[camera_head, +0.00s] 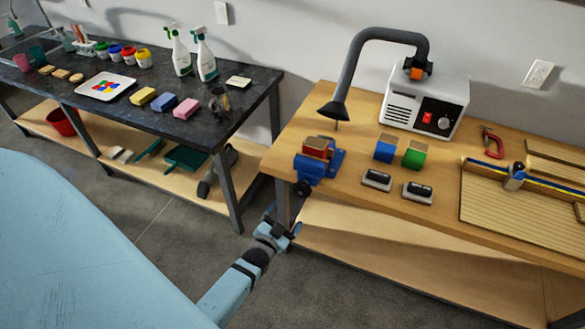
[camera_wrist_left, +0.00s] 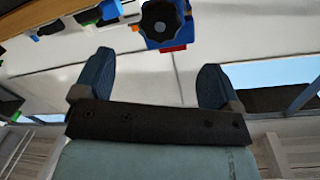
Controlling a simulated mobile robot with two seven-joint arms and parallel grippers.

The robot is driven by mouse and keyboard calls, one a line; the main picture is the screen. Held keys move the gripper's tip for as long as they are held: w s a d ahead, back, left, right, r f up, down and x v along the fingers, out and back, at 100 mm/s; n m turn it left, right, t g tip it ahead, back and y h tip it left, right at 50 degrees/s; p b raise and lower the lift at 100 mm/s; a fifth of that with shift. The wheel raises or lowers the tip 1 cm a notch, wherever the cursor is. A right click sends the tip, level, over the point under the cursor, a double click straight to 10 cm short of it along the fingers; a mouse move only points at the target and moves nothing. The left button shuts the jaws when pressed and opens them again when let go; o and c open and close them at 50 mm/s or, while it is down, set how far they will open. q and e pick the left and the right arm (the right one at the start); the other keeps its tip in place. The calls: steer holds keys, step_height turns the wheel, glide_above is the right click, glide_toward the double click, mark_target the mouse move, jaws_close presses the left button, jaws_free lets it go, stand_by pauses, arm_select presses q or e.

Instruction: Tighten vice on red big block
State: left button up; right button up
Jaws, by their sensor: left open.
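The blue vice (camera_head: 309,169) is fixed at the front left edge of the wooden workbench. Its black knob (camera_head: 303,188) faces the front and also shows large at the top of the left wrist view (camera_wrist_left: 165,20). The red big block (camera_head: 316,146) sits upright between the vice jaws; how tightly the jaws touch it cannot be told. My left gripper (camera_head: 285,226) is in front of the bench, below and apart from the knob. In the left wrist view its two blue fingers (camera_wrist_left: 158,88) are wide apart with nothing between them. My right gripper is not in view.
A blue block (camera_head: 385,150) and a green block (camera_head: 413,156) stand right of the vice, behind two black-topped pads (camera_head: 377,180). A fume extractor (camera_head: 427,103) with a bent hose stands behind. A dark table (camera_head: 60,88) stands to the left. The floor before the bench is clear.

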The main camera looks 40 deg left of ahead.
arm_select(q)
steer(key=shift+s+d+r, duration=0.1)
steer(key=shift+s+d, duration=0.05)
steer(key=shift+s, duration=0.45)
steer(key=shift+s+d, duration=0.1)
steer(key=shift+s, duration=0.45)
steer(key=s+d+r+g+h+p, duration=0.1)
steer(key=s+d+r+g+h, duration=0.1)
steer(key=s+d, duration=0.5)
steer(key=s+d+r+g+h+p, duration=0.1)
steer(key=s+d+r+g+h, duration=0.2)
steer(key=s+d, duration=0.3)
steer(key=shift+s+d+r+g+h+p, duration=0.35)
steer(key=shift+d+g+h, duration=0.3)
steer(key=shift+d, duration=0.3)
